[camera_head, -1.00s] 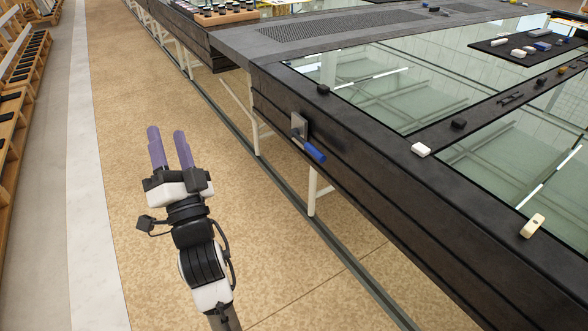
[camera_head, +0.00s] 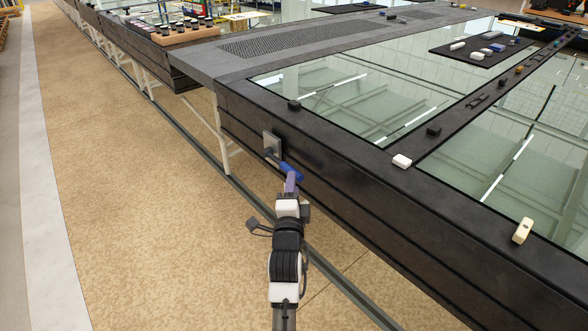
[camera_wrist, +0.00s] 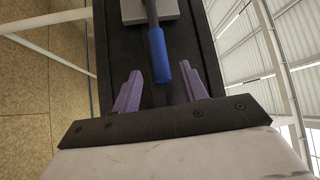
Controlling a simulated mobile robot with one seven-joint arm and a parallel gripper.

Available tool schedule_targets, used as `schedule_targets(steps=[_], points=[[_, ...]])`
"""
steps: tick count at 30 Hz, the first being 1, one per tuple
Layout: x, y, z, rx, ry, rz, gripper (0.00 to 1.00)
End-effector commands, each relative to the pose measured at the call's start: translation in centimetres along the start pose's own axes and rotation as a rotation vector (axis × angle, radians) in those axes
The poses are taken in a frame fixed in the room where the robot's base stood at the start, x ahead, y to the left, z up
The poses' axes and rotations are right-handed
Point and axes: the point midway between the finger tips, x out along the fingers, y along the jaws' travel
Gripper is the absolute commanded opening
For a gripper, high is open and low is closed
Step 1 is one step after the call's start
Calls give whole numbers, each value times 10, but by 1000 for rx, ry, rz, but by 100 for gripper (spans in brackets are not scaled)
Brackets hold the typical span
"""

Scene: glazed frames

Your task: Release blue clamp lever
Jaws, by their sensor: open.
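The blue clamp lever (camera_head: 291,171) sticks out from a grey metal plate (camera_head: 272,146) on the dark side face of the glazed frame. In the wrist view, the blue lever grip (camera_wrist: 159,56) hangs from a dark rod below the plate (camera_wrist: 150,8). My gripper (camera_head: 291,183) is right at the lever's end in the head view. In the wrist view, my gripper (camera_wrist: 162,90) is open, and the lever's tip lies between its two purple fingers, with a gap on either side.
The dark frame (camera_head: 345,190) with glass panes runs along the right. A white block (camera_head: 402,161), a cream block (camera_head: 522,230) and small black blocks lie on its top. A tray of small jars (camera_head: 180,30) stands at the back. The tan floor on the left is clear.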

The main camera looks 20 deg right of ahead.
Motion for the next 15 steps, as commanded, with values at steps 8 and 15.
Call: schedule_targets(steps=[8, 15], points=[[45, -2, 0, 0, 0, -2, 43], [55, 0, 0, 0, 0, -2, 43]])
